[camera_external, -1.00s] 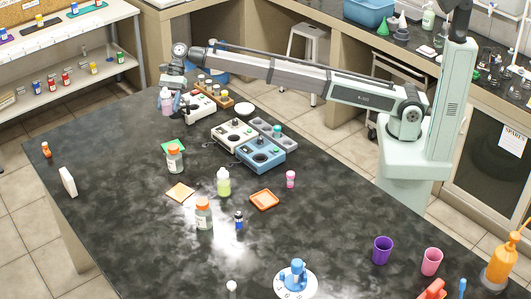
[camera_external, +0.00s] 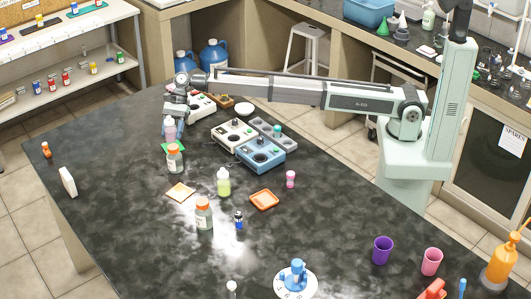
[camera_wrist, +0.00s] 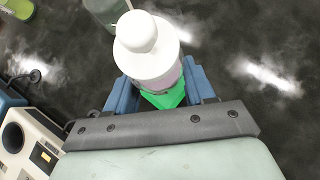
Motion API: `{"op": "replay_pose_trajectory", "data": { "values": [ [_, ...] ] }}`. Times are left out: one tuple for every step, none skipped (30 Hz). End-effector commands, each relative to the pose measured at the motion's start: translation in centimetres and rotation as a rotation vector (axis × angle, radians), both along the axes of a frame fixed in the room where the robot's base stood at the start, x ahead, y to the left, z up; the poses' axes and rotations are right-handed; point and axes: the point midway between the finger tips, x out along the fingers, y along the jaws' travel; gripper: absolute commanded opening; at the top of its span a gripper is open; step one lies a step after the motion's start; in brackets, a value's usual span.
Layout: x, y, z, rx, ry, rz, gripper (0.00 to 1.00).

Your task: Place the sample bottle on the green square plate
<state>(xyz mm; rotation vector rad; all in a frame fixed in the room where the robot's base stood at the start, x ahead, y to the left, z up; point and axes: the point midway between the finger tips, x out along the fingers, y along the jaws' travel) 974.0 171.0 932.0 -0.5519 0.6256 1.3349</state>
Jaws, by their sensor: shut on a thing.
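The sample bottle (camera_external: 170,131) has a white cap and a pale pinkish body. My gripper (camera_external: 169,127) is shut on it and holds it upright at the far left of the bench. I cannot tell whether the bottle touches the plate.
White and blue instruments (camera_external: 262,152) are to the right.

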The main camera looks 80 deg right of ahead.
Motion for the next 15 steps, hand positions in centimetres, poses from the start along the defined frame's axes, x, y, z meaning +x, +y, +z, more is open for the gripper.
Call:
{"op": "replay_pose_trajectory", "data": {
  "values": [
    [0.0,0.0,-0.5,0.0,0.001,0.0,0.11],
    [0.0,0.0,-0.9,0.0,0.001,0.0,0.11],
    [0.0,0.0,-1.4,0.001,0.001,-0.001,0.11],
    [0.0,0.0,-1.8,0.001,0.001,-0.001,0.11],
    [0.0,0.0,-2.2,0.001,0.001,-0.001,0.11],
    [0.0,0.0,-2.6,0.001,0.001,-0.001,0.11],
    [0.0,0.0,-2.9,0.001,0.001,-0.001,0.11],
    [0.0,0.0,-3.1,0.001,0.001,-0.001,0.11],
    [0.0,0.0,-3.2,0.001,0.001,-0.001,0.11],
    [0.0,0.0,-3.2,0.001,0.0,0.0,0.11],
    [0.0,0.0,-3.1,0.001,-0.001,-0.001,0.11],
    [0.0,0.0,-3.1,0.001,-0.001,-0.001,0.11],
    [0.0,0.0,-3.1,0.001,-0.001,-0.001,0.11],
    [0.0,0.0,-3.1,0.001,-0.001,-0.001,0.11],
    [0.0,0.0,-3.1,0.001,-0.001,-0.001,0.11]
  ]
}}
